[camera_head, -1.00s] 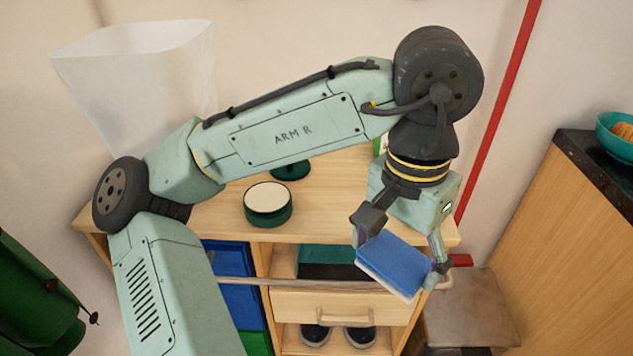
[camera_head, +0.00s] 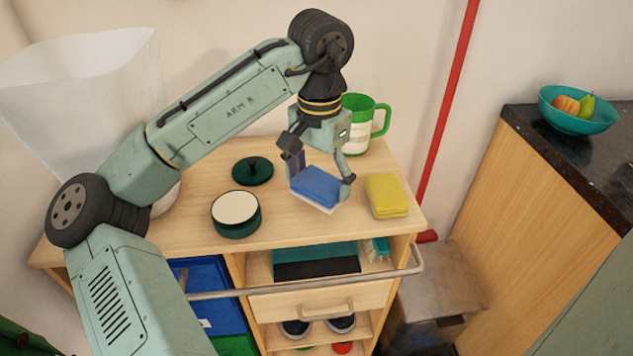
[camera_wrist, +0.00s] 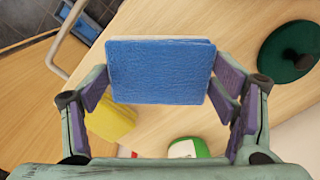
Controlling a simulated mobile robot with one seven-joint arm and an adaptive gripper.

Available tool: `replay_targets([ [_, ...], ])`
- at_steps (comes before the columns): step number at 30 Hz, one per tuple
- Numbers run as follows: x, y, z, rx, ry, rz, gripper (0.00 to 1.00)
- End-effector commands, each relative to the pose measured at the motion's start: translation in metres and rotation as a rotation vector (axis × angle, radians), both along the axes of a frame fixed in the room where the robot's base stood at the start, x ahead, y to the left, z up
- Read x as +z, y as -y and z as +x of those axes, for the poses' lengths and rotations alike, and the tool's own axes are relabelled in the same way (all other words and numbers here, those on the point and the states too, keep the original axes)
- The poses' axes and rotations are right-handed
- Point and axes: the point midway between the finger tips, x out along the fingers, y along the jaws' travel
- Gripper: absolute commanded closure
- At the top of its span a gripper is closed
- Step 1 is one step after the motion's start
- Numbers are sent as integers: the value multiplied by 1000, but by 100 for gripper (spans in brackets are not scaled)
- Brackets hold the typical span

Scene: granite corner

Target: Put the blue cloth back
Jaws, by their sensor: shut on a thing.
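The blue cloth (camera_head: 316,187) is a flat folded block with a pale underside. My gripper (camera_head: 318,178) is shut on it, with a finger at each end, and it appears above the wooden cabinet top (camera_head: 290,222). In the wrist view the blue cloth (camera_wrist: 160,72) spans between the fingers. A folded yellow cloth (camera_head: 386,196) lies on the top to the right of my gripper; it also shows in the wrist view (camera_wrist: 112,120), partly behind the blue cloth.
A round container (camera_head: 236,212) and dark green lid (camera_head: 253,171) stand left of my gripper. A green and white mug (camera_head: 362,125) stands behind it. A rail (camera_head: 310,289) runs along the cabinet front. The front middle of the top is clear.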

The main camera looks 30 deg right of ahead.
Motion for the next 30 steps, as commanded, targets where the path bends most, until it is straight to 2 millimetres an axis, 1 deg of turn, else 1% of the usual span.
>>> replay_targets([
  [4,0,3,8,0,-1,0,48],
  [6,-1,5,17,0,-1,1,48],
  [9,-21,5,14,-3,-5,0,48],
  [12,-33,4,15,1,-1,2,48],
  [15,-37,5,15,0,0,0,48],
  [18,-37,5,15,0,0,0,48],
  [19,-37,5,14,0,0,0,21],
  [27,-37,4,14,0,0,1,3],
  [30,-37,4,14,0,0,1,1],
])
